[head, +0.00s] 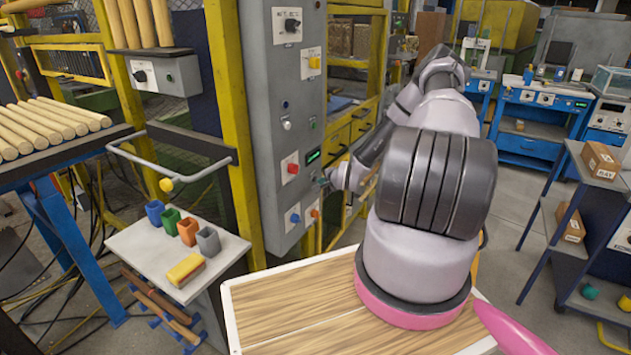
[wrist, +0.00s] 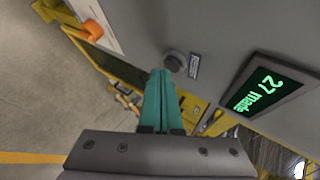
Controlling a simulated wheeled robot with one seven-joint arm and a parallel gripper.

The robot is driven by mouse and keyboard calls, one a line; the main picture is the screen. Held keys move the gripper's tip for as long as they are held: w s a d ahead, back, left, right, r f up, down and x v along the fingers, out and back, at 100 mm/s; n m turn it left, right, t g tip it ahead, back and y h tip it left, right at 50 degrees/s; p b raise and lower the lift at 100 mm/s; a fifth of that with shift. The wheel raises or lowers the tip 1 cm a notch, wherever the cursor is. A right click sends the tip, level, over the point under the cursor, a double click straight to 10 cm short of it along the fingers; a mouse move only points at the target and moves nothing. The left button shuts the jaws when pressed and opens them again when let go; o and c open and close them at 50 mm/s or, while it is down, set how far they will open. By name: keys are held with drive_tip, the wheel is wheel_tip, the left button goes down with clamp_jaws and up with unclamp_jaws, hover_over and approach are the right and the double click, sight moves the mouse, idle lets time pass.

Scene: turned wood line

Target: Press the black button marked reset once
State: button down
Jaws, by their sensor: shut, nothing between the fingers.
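In the wrist view a small dark round button (wrist: 175,62) stands out from the grey panel face, with a small label (wrist: 194,66) beside it. The label is too small to read. My gripper (wrist: 162,73) is shut and empty, its teal fingers together. Their tips are close to the button, just left of and below it in the picture; I cannot tell whether they touch. In the head view my gripper (head: 325,180) is at the right side of the tall grey control panel (head: 262,120), below the green display (head: 313,156). The button cannot be made out there.
The display also shows in the wrist view (wrist: 268,88) and reads "27 made". The panel also carries a red knob (head: 292,168) and a blue knob (head: 294,217). A yellow frame (head: 228,110) stands beside it.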

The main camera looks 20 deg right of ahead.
drive_tip(key=shift+w+a, duration=0.25)
drive_tip(key=shift+w, duration=0.05)
idle(0.7)
idle(0.3)
drive_tip(key=shift+s+d, duration=0.5)
drive_tip(key=shift+s, duration=0.1)
drive_tip(key=s+d, duration=0.1)
drive_tip(key=s, duration=0.1)
drive_tip(key=s+d, duration=0.2)
idle(0.4)
idle(0.6)
